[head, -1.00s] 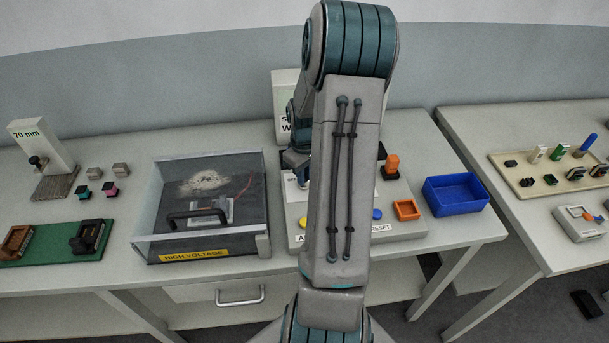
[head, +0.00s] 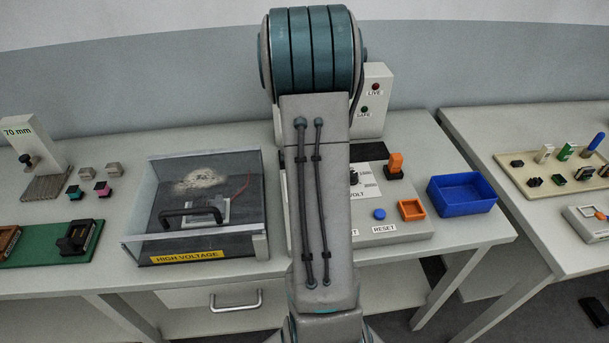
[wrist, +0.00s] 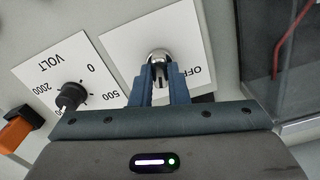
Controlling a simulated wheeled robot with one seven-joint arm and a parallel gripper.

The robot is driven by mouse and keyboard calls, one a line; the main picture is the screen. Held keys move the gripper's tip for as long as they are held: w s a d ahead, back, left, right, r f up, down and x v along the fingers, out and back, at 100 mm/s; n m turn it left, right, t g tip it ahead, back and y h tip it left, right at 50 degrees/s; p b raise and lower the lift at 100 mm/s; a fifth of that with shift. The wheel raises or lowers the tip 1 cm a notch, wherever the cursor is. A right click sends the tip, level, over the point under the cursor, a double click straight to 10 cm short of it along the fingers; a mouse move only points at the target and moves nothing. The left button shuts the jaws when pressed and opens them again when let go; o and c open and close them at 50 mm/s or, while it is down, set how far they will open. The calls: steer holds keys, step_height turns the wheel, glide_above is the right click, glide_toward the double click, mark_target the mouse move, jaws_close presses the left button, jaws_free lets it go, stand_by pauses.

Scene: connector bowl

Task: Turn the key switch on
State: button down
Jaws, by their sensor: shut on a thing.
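The key switch (wrist: 158,56) shows in the wrist view as a rounded, shiny metal part on a white plate (wrist: 125,50) with a partly covered OFF label. My gripper (wrist: 159,78) has its two blue fingers shut on the key switch. The tips hide part of it, so I cannot tell its exact turn angle. In the head view my arm hides the gripper and the key switch; the right part of the grey control panel (head: 420,237) shows beside the arm.
A VOLT dial (wrist: 70,96) sits left of the gripper in the wrist view. The clear HIGH VOLTAGE box (head: 250,247) stands left of my arm. A lamp box (head: 377,75) has LIVE and SAFE lamps.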

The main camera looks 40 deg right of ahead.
steer(key=m, duration=0.5)
steer(key=shift+m, duration=0.4)
stand_by(0.4)
steer(key=c, duration=1.4)
jaws_free()
step_height(320, 180, up, 14)
steer(key=shift+b, duration=0.45)
steer(key=shift+s+f, duration=0.1)
